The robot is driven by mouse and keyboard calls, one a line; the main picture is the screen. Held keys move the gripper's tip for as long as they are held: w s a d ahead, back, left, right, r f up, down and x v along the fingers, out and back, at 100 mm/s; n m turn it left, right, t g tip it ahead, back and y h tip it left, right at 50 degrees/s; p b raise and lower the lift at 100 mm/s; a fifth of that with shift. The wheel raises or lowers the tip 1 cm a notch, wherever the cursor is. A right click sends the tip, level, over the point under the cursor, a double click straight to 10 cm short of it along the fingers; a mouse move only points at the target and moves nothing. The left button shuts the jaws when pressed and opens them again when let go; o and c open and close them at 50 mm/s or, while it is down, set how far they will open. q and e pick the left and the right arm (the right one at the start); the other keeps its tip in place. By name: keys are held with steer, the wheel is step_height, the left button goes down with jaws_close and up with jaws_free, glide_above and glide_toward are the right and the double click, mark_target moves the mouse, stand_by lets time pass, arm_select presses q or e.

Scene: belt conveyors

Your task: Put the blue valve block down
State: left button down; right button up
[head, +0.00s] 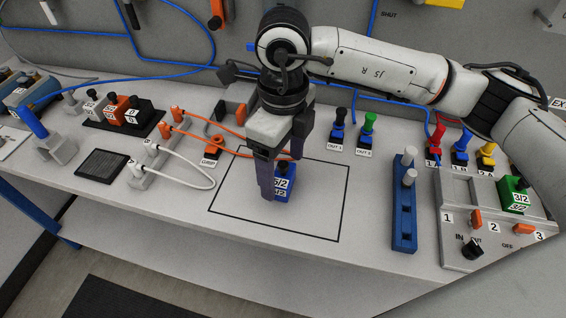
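The blue valve block (284,186), with a white 5/2 label, is inside the black outlined square (325,235) on the grey bench top. My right gripper (281,176) reaches down over it from above. One dark finger is along the block's left side and the other goes down behind its right side, so the gripper appears shut on it. The block looks upright and at or very close to the bench surface; its underside is hidden. My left gripper is not in view.
A blue rail with pegs (403,215) and a grey control panel (455,225) stand to the right. OUT plugs (338,130) are behind. Orange and white hoses (200,187) lie to the left. The front of the square is clear.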

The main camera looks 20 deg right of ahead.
mark_target(283, 165)
step_height(283, 165, up, 12)
steer(key=b, duration=0.1)
steer(key=shift+r, duration=0.2)
stand_by(0.4)
